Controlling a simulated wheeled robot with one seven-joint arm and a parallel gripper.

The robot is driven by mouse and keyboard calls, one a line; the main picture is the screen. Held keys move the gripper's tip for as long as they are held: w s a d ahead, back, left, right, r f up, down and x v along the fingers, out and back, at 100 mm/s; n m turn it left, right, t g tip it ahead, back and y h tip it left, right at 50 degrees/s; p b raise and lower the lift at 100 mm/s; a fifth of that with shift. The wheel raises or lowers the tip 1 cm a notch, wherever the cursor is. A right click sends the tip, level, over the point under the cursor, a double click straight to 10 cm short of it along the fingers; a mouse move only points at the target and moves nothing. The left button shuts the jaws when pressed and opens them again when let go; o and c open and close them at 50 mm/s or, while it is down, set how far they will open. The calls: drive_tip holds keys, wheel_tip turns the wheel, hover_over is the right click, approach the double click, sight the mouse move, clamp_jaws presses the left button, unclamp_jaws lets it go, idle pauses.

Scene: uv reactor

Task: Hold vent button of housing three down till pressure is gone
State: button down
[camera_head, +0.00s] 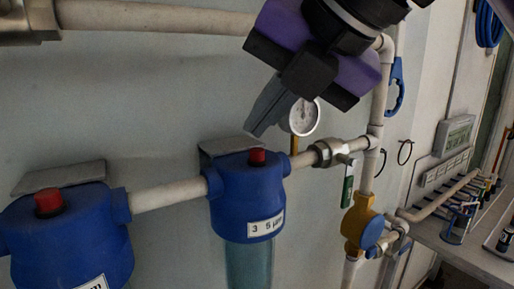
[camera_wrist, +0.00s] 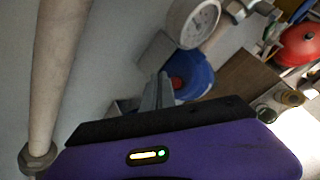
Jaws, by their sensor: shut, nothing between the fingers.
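Housing three is a blue filter head (camera_head: 247,197) with a label reading "3 5 µm" and a clear bowl below; it also shows in the wrist view (camera_wrist: 196,76). Its red vent button (camera_head: 257,156) stands on top, and in the wrist view the button (camera_wrist: 177,83) is partly covered by my fingers. A round pressure gauge (camera_head: 303,117) sits just behind and right; its reading is too small to tell. My gripper (camera_head: 256,128) is shut and empty, its fingertips pointing down above the button. I cannot tell whether they touch it.
Another blue housing (camera_head: 68,236) with a red button (camera_head: 48,201) is at left, joined by a white pipe (camera_head: 168,194). A valve with a green handle (camera_head: 347,188) and a yellow fitting (camera_head: 361,221) are at right. A grey bracket (camera_head: 224,146) sits behind housing three.

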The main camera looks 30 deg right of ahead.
drive_tip(key=shift+f, duration=0.15)
drive_tip(key=shift+f, duration=0.25)
drive_tip(key=shift+f+b, duration=0.3)
drive_tip(key=shift+f, duration=0.2)
idle(7.1)
